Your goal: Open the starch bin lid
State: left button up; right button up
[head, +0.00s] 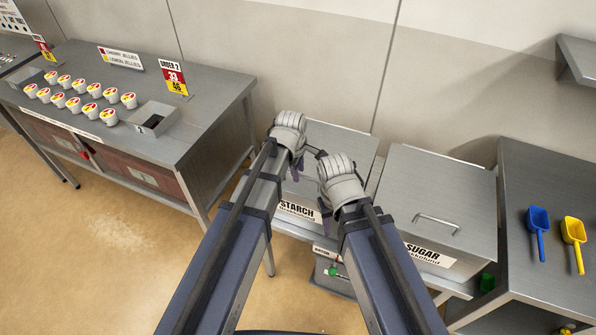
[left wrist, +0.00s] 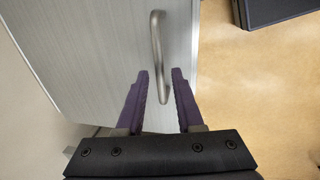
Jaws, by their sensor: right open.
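The starch bin (head: 300,210) stands in the middle of the head view. Its grey metal lid (head: 345,142) lies flat and closed. My left gripper (head: 297,170) is over this lid and hides its handle there. In the left wrist view, the lid's bar handle (left wrist: 156,40) runs down between the two spread purple fingers of my left gripper (left wrist: 161,75); neither finger appears to touch it. My right gripper (head: 325,215) is open and empty, near the starch bin's front edge beside the label.
The sugar bin (head: 435,195) with a closed, handled lid stands right of the starch bin. A steel table (head: 215,90) with several cups is at left. A right-hand table holds a blue scoop (head: 538,225) and a yellow scoop (head: 574,235). The wall is close behind.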

pick_arm(q)
grip_shut()
dwell(1.1)
